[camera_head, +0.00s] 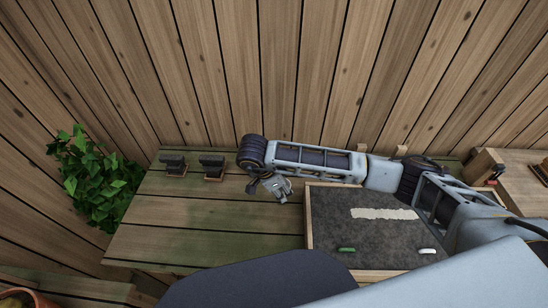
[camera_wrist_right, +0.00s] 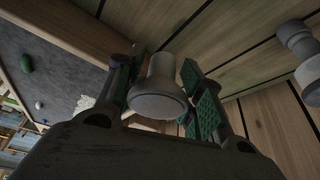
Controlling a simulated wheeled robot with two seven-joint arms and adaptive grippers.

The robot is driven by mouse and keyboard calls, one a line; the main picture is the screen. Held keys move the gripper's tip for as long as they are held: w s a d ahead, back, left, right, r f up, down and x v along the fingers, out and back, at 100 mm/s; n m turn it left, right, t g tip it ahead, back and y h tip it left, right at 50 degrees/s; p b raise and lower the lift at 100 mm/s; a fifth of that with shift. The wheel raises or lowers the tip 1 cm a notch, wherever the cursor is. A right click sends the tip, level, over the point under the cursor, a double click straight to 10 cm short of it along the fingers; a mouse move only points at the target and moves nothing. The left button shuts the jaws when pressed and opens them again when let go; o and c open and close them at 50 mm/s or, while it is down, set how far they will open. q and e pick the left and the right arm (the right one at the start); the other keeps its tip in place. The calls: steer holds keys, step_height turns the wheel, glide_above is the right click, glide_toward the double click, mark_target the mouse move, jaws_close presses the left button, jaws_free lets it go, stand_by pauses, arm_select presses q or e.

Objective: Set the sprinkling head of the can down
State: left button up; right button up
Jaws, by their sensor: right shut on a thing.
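My right gripper (camera_head: 272,187) is over the wooden bench, left of the framed dark tray. In the right wrist view its green-padded fingers (camera_wrist_right: 160,78) are shut on the sprinkling head (camera_wrist_right: 158,98), a pale grey flared piece with a round wide end. In the head view the sprinkling head is too small and too covered to make out clearly. I cannot tell whether it touches the bench. The can itself is not clearly seen. My left gripper is out of view.
The dark tray (camera_head: 330,225) holds a green piece (camera_head: 346,250), a white piece (camera_head: 428,251) and a pale strip (camera_head: 384,213). Two dark items (camera_head: 173,160) on small blocks stand at the bench's back. A leafy plant (camera_head: 100,180) is left. The bench's left part (camera_head: 200,215) is clear.

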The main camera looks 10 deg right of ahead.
steer(key=shift+n, duration=0.3)
steer(key=shift+n+t, duration=0.3)
steer(key=shift+w+a+f+n+t+y, duration=0.1)
steer(key=shift+w+a+n+t+y, duration=0.15)
steer(key=shift+n, duration=0.35)
steer(key=shift+w+a+f+n+t+y, duration=0.15)
steer(key=shift+a+n, duration=0.2)
steer(key=shift+n, duration=0.25)
steer(key=w+a+r+n+t+y, duration=0.2)
steer(key=a+n+t+y, duration=0.15)
steer(key=a+n, duration=0.8)
steer(key=shift+n+g, duration=0.45)
steer(key=shift+n, duration=0.4)
steer(key=d, duration=0.7)
steer(key=d+f, duration=0.1)
steer(key=d, duration=1.3)
steer(key=shift+w+d+f, duration=0.1)
steer(key=shift+w+f, duration=0.15)
steer(key=shift+f, duration=0.05)
